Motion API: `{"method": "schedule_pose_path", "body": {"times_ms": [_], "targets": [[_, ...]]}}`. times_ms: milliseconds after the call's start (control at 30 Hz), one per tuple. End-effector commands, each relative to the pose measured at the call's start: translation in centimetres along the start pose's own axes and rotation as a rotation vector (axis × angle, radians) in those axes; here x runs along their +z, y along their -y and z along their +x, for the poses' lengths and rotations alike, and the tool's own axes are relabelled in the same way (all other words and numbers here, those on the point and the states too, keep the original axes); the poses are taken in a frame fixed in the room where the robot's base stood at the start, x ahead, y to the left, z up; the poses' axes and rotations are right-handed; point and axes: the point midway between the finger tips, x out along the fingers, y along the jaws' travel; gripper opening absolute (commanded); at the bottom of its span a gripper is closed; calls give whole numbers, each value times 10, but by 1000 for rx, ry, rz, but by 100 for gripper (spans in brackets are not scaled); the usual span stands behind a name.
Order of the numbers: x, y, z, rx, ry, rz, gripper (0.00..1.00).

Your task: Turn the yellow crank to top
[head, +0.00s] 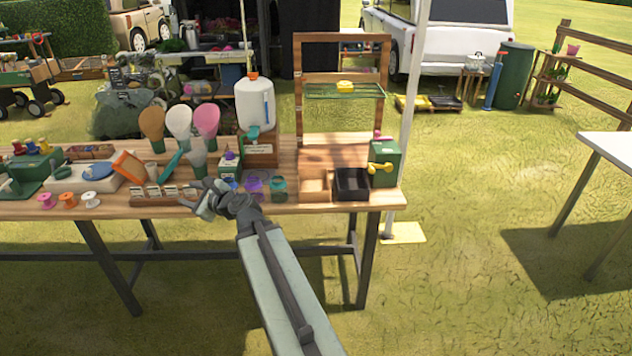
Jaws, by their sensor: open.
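The yellow crank (381,167) is on the front face of a green box (390,152) at the right end of the wooden table. It looks roughly level, with its arm pointing across the face and a small knob at one end; its exact angle is hard to tell at this size. My gripper (202,196) is open and empty at the table's front edge, well to the left of the crank and not touching it. My own arm runs up from the bottom of the view to it.
A wooden frame (342,85) rises behind, and a pale pole (408,120) stands at the table's right end.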

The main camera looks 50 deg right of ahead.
Motion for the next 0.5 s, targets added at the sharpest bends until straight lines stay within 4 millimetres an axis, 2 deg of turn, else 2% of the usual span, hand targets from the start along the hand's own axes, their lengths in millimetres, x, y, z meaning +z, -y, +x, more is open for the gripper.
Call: {"method": "schedule_pose_path", "body": {"times_ms": [33,67,100,167,200,267,300,400,500], "targets": [[-46,48,-20,-133,1,141,43],[-67,78,-37,-211,8,224,43],[-96,116,-62,-312,18,322,43],[-141,166,-106,-453,33,436,43],[-171,194,-139,-542,40,492,43],[-215,229,-190,-656,43,542,43],[-240,246,-223,-716,41,562,43],[-294,273,-296,-837,12,572,43],[-326,287,-349,-917,-13,573,43]]}}
